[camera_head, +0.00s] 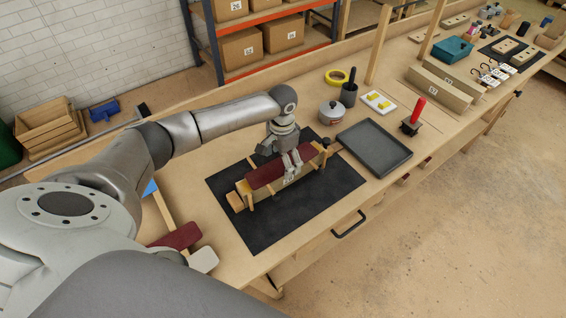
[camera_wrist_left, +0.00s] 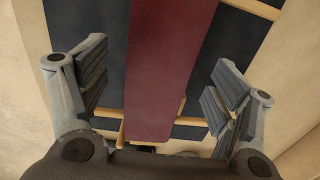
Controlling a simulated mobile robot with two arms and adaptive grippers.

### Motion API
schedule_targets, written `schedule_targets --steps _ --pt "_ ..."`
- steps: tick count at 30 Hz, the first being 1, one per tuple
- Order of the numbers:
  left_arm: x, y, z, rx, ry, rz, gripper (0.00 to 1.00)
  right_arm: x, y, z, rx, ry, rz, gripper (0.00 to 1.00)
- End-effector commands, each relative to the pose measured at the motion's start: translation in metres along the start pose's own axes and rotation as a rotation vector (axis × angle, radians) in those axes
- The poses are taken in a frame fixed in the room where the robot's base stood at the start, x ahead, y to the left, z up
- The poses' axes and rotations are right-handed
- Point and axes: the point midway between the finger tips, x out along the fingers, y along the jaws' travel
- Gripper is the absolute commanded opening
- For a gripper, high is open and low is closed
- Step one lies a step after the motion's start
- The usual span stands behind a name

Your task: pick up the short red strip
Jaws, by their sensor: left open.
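A dark red strip (camera_head: 266,173) lies along the top of a wooden form (camera_head: 247,202) on a black mat (camera_head: 330,188). My left gripper (camera_head: 291,164) is over this strip, toward its right end. In the left wrist view the red strip (camera_wrist_left: 172,65) runs between the two spread fingers of my left gripper (camera_wrist_left: 158,92), with a gap on each side. The gripper is open and holds nothing. A second dark red piece (camera_head: 178,237) lies at the near left of the bench, partly hidden by my arm. My right gripper is not in view.
A grey tray (camera_head: 374,147) lies right of the mat. A lidded pot (camera_head: 333,112), a dark cup (camera_head: 349,95) and a red-handled tool (camera_head: 413,118) stand behind it. A pale piece (camera_head: 203,260) lies near the second red piece. The front of the mat is clear.

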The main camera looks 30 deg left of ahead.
Motion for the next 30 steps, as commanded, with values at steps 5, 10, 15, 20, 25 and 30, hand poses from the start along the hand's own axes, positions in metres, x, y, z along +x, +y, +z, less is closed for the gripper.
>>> schedule_targets --steps 5,10,15,20,25,30 --pt "0.0000 0.0000 0.0000 0.000 0.000 0.000 0.83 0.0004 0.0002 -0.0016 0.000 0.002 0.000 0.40" --pt "0.0004 0.0000 0.0001 0.000 0.000 0.000 0.83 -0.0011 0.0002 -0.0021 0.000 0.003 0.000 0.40" --pt "0.0024 -0.0003 0.0003 0.000 -0.001 -0.001 0.83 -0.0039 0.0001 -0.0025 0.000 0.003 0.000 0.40" --pt "0.0042 -0.0003 0.0000 0.000 0.000 -0.001 0.83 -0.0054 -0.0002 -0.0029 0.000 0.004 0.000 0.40" --pt "0.0048 -0.0002 -0.0001 0.001 0.000 -0.001 0.83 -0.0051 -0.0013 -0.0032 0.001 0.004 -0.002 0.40" --pt "0.0048 -0.0001 0.0000 0.000 0.000 0.000 0.71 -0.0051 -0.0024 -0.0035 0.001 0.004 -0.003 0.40"
